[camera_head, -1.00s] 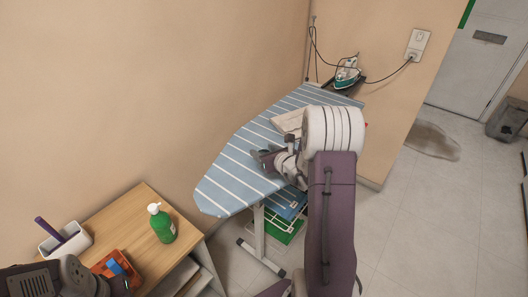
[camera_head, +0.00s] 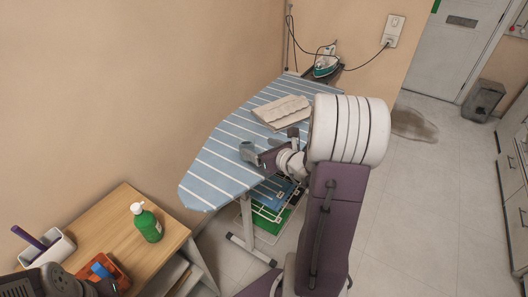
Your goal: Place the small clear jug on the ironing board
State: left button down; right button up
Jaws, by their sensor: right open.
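The ironing board (camera_head: 215,174) has a blue cover with white stripes and runs along the wall. A small greyish thing, which looks like the small clear jug (camera_head: 248,152), is on the board's near half; it is small and partly hidden. My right gripper (camera_head: 262,157) is over the board, open, just right of the jug. I cannot tell whether its fingers touch the jug. My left gripper (camera_head: 62,284) is partly in view at the lower left edge, by the wooden table; its fingertips cannot be made out.
A folded cream cloth (camera_head: 284,111) lies on the board, with an iron (camera_head: 326,64) at its far end. A wooden table (camera_head: 112,222) holds a green pump bottle (camera_head: 147,222), an orange tray (camera_head: 112,268) and a white holder (camera_head: 57,250).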

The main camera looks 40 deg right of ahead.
jog(key=s+a+f+n+g+y+b, duration=0.1)
jog(key=s+a+f+n+g+y, duration=0.1)
jog(key=a+n, duration=0.3)
jog(key=s+a+f+n+g+y+b, duration=0.1)
jog(key=s+a+f+n+g+y, duration=0.15)
jog(key=a, duration=0.35)
jog(key=s+a+f+n+g+h, duration=0.2)
jog(key=s+a+f+n+g, duration=0.25)
jog(key=n, duration=0.95)
jog(key=s+a+f+n+g+h, duration=0.1)
jog(key=s+f+n+g+h, duration=0.35)
jog(key=n, duration=1.05)
pick_arm(q)
jog(key=r+p, duration=0.2)
jog(key=p, duration=0.3)
pick_arm(e)
jog(key=r, duration=0.1)
jog(key=s+r+y, duration=0.1)
jog(key=r, duration=0.1)
jog(key=s+r+t+y, duration=0.1)
jog(key=r, duration=0.1)
jog(key=shift+s, duration=0.25)
pick_arm(q)
jog(key=shift+f, duration=0.1)
pick_arm(e)
jog(key=shift+f, duration=0.1)
